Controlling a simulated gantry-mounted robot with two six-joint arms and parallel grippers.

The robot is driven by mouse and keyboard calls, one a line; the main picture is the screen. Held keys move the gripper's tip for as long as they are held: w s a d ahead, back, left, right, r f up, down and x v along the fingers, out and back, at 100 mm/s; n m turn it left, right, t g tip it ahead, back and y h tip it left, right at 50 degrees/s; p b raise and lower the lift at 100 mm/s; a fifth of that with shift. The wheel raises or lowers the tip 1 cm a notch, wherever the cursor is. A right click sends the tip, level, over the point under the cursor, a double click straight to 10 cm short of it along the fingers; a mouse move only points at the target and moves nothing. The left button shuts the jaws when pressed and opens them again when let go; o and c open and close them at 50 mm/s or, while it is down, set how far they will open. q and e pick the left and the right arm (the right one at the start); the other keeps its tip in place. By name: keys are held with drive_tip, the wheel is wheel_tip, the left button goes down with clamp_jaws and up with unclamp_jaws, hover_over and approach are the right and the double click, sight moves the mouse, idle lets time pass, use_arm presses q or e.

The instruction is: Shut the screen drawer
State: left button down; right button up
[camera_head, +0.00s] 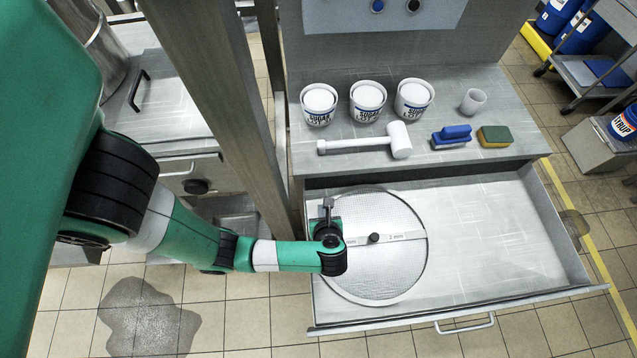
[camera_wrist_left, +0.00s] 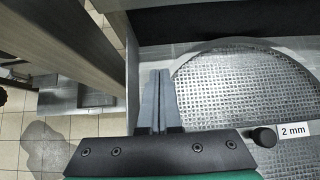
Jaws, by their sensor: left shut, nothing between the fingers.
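The screen drawer (camera_head: 500,240) stands pulled open below the worktop in the head view. Its front panel has a bar handle (camera_head: 465,324) facing the bottom of the picture. A round mesh screen (camera_head: 385,272) with a labelled crossbar and a black knob lies in the drawer's left part. It also shows in the left wrist view (camera_wrist_left: 235,85), with a "2 mm" label. My left gripper (camera_head: 328,206) is shut and empty, over the drawer's left side beside the screen's left rim. Its fingers (camera_wrist_left: 160,78) are together in the wrist view. My right gripper is out of view.
On the worktop above the drawer stand three white sugar tubs (camera_head: 367,101), a white mallet (camera_head: 372,140), a blue brush (camera_head: 452,136), a sponge (camera_head: 494,136) and a small cup (camera_head: 473,101). A grey upright post (camera_head: 215,100) stands close left of the drawer. The floor in front is clear.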

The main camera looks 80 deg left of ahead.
sight(318, 184)
use_arm(q)
drive_tip(key=b+x, duration=0.2)
drive_tip(key=x, duration=0.5)
drive_tip(key=shift+a+f, duration=0.2)
drive_tip(key=shift+f, duration=0.2)
drive_tip(key=a, duration=0.3)
drive_tip(key=shift+w+a+b, duration=0.1)
drive_tip(key=shift+a+b, duration=0.25)
drive_tip(key=shift+a, duration=0.3)
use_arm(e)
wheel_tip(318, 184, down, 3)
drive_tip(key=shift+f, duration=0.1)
